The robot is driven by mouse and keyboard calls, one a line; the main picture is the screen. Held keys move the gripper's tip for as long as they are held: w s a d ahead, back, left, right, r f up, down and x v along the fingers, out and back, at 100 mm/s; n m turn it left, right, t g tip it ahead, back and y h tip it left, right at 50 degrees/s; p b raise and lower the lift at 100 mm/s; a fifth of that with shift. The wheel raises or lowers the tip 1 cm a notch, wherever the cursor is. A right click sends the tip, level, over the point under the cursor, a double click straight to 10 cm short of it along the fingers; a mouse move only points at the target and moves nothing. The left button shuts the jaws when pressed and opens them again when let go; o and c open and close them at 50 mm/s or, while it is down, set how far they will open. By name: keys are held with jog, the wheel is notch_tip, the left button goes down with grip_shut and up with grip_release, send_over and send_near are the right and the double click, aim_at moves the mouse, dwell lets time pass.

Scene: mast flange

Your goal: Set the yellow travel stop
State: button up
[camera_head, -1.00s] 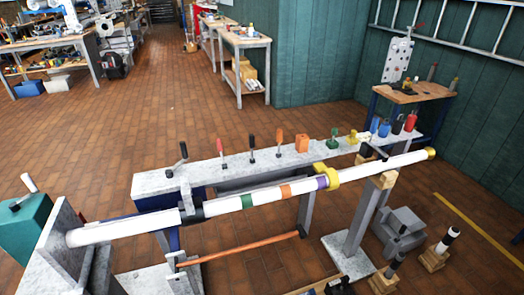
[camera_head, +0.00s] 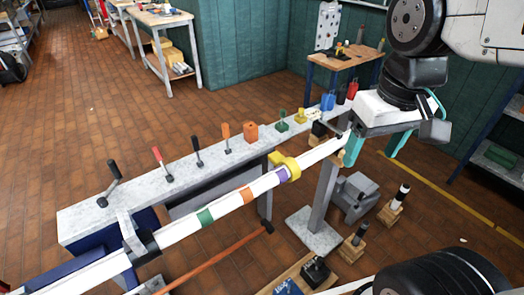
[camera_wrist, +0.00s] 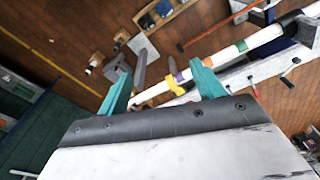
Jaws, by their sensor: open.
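A yellow collar (camera_head: 285,165) sits around the white mast (camera_head: 228,203), beside a purple band (camera_head: 281,174). Orange and green bands are further down the mast to the left. A smaller yellow piece (camera_head: 300,116) stands on the grey bench behind; I cannot tell which yellow piece is the travel stop. My gripper (camera_head: 372,157) is at the right, near the mast's far end, its teal fingers apart and empty. In the wrist view the gripper (camera_wrist: 161,80) frames the yellow collar (camera_wrist: 175,86) between its fingers, with the collar farther off and not touched.
The grey bench (camera_head: 75,222) carries several upright levers, an orange block (camera_head: 251,132) and a green piece (camera_head: 282,121). A grey post (camera_head: 322,200) stands under the mast. Small wooden blocks with black-and-white handles (camera_head: 395,205) stand on the floor at the right. Open floor lies at the left.

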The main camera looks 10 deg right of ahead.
jog(key=w+f+n, duration=0.1)
jog(key=w+f, duration=0.1)
jog(key=w, duration=1.3)
jog(key=n+g, duration=0.1)
jog(key=n, duration=0.2)
send_over(276, 156)
notch_tip(276, 156, down, 27)
jog(key=shift+d+r, duration=0.1)
jog(key=shift+r, duration=0.1)
jog(key=shift+w+f, duration=0.1)
jog(key=shift+f, duration=3.85)
jog(key=c, duration=1.4)
jog(key=w+d, duration=0.4)
jog(key=d, duration=0.5)
jog(key=shift+d, duration=0.35)
